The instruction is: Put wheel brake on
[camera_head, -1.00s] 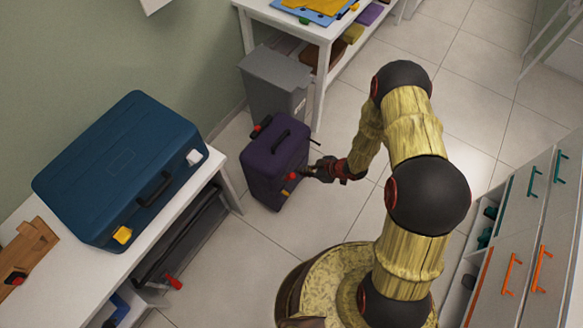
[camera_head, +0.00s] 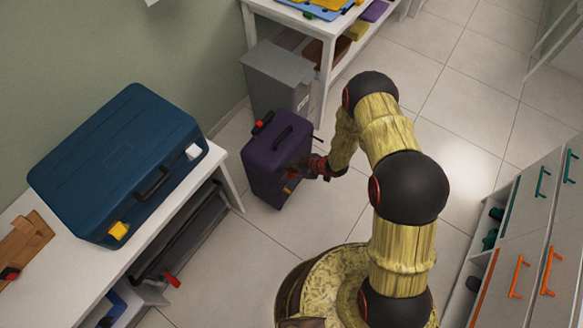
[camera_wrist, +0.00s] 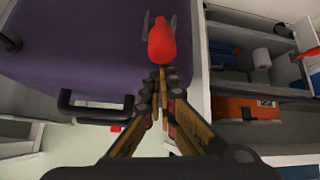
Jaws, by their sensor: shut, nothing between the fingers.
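A purple suitcase (camera_head: 262,170) stands upright on the floor, with a dark carry handle (camera_head: 283,136) on top. In the wrist view its purple side (camera_wrist: 85,50) fills the upper left. A red knob-like lever (camera_wrist: 161,42) shows at the suitcase's edge, just beyond my fingertips. My gripper (camera_wrist: 163,78) is shut and empty, its tips at or very near the lever's lower end; contact is unclear. In the head view my gripper (camera_head: 298,168) is at the suitcase's right side and partly hides that area. Which part is the wheel brake is not clear.
A grey bin (camera_head: 275,85) stands behind the suitcase. A white bench (camera_head: 225,180) with a blue case (camera_head: 125,160) is to the left, and a white table (camera_head: 325,30) is at the back. Drawers (camera_head: 525,250) line the right. Floor to the suitcase's right is clear.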

